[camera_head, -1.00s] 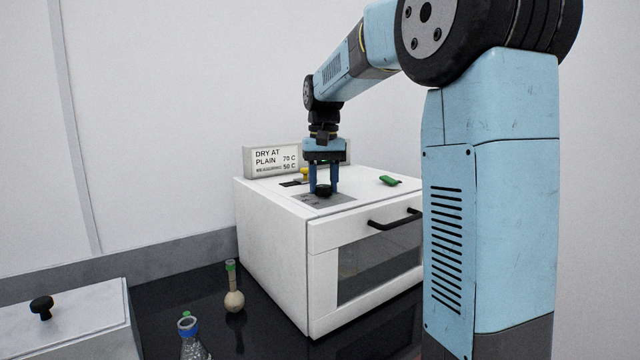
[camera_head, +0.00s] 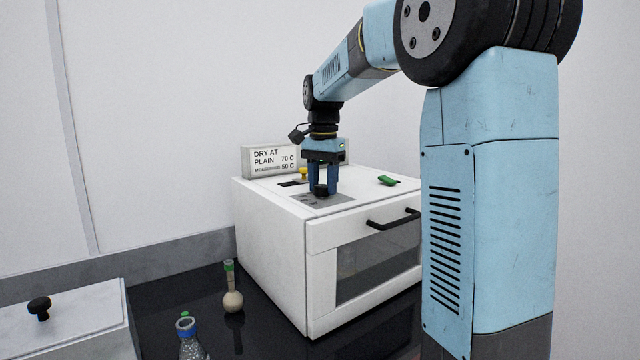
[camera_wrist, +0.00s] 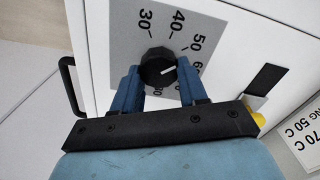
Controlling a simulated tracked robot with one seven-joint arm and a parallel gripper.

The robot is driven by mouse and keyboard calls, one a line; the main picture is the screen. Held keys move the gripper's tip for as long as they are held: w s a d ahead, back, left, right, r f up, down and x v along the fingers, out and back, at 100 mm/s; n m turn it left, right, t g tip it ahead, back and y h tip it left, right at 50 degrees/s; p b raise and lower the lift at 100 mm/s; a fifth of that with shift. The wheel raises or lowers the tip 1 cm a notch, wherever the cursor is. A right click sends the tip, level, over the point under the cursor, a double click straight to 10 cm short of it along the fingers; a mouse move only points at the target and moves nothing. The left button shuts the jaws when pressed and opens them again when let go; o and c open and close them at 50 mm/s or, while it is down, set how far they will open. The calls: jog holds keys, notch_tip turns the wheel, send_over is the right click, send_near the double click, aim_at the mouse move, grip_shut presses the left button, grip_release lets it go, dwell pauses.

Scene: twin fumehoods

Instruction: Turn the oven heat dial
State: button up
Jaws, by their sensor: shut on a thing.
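The oven (camera_head: 270,230) is a white box on the dark bench. Its black heat dial (camera_head: 321,191) sits on a grey scale plate on the top face. In the wrist view the dial (camera_wrist: 157,67) shows a white pointer line directed to the right, towards the numbers around 50 and 60 on the scale (camera_wrist: 190,25). My gripper (camera_head: 321,188) points straight down, its blue fingers on either side of the dial and shut on it. In the wrist view the fingers (camera_wrist: 157,80) hide part of the scale, including some of its higher numbers.
A sign (camera_head: 271,160) behind reads DRY AT, PLAIN 70 C and 50 C. A green item (camera_head: 388,181) and a yellow item (camera_head: 304,174) are on the oven top. A black handle (camera_head: 393,218) fronts its door.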

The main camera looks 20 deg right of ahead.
aim_at(324, 186)
jog(key=shift+d+f, duration=0.1)
dwell(0.4)
jog(key=o, duration=1.1)
jog(key=shift+s, duration=0.1)
jog(key=shift+c, duration=0.2)
jog(key=shift+r, duration=0.2)
notch_tip(324, 186, up, 14)
jog(key=shift+f, duration=0.25)
